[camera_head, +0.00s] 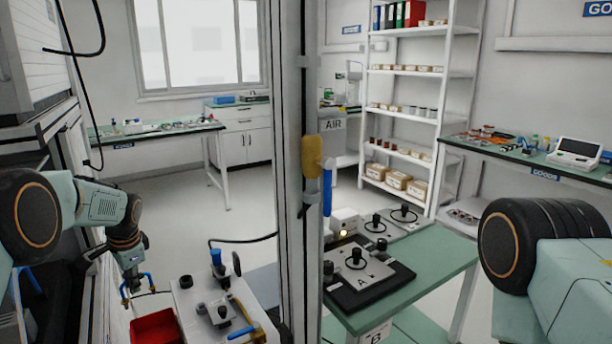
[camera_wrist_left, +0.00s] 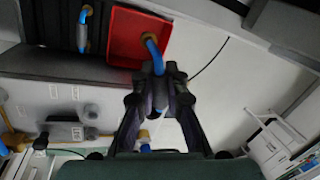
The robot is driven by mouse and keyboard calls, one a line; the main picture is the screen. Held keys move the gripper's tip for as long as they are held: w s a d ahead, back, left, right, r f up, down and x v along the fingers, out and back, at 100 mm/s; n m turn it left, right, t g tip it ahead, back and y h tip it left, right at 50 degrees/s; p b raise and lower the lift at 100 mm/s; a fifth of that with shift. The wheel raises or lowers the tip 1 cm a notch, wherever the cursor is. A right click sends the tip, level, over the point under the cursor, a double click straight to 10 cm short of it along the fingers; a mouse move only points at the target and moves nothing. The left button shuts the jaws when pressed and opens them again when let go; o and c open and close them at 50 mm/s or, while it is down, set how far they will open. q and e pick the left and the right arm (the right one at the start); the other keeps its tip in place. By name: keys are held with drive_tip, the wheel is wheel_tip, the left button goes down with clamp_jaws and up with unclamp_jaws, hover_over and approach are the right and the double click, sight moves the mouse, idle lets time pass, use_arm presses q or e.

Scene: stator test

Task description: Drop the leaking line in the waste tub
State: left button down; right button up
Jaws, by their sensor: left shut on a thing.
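My left gripper (camera_head: 134,284) is shut on a blue line with a grey middle (camera_wrist_left: 152,52), which shows between the fingertips in the left wrist view. The red waste tub (camera_head: 156,328) stands below the gripper in the head view, cut by the lower edge. In the left wrist view the tub (camera_wrist_left: 124,20) lies behind the line, whose upper end overlaps it. I cannot tell the height between them. My right gripper is out of view.
Beside the tub stands a pale bench unit (camera_head: 190,296) with fittings and a yellow handle. A second blue-ended line (camera_wrist_left: 82,30) lies left of the tub. A grey post (camera_head: 305,230) rises mid-view, with a green table (camera_head: 440,262) to its right.

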use_arm(q)
drive_tip(key=shift+s+f+b, duration=0.15)
drive_tip(key=shift+f+b, duration=0.15)
drive_tip(key=shift+f, duration=0.15)
drive_tip(key=b+x, duration=0.1)
drive_tip(key=x, duration=0.1)
drive_tip(key=s+b+x, duration=0.1)
drive_tip(key=b+x, duration=0.1)
drive_tip(key=shift+a+f, duration=0.1)
drive_tip(key=shift+f, duration=0.2)
drive_tip(key=c, duration=1.3)
unclamp_jaws()
drive_tip(key=shift+w+d, duration=0.2)
drive_tip(key=shift+s+a, duration=0.1)
drive_tip(key=shift+a, duration=0.05)
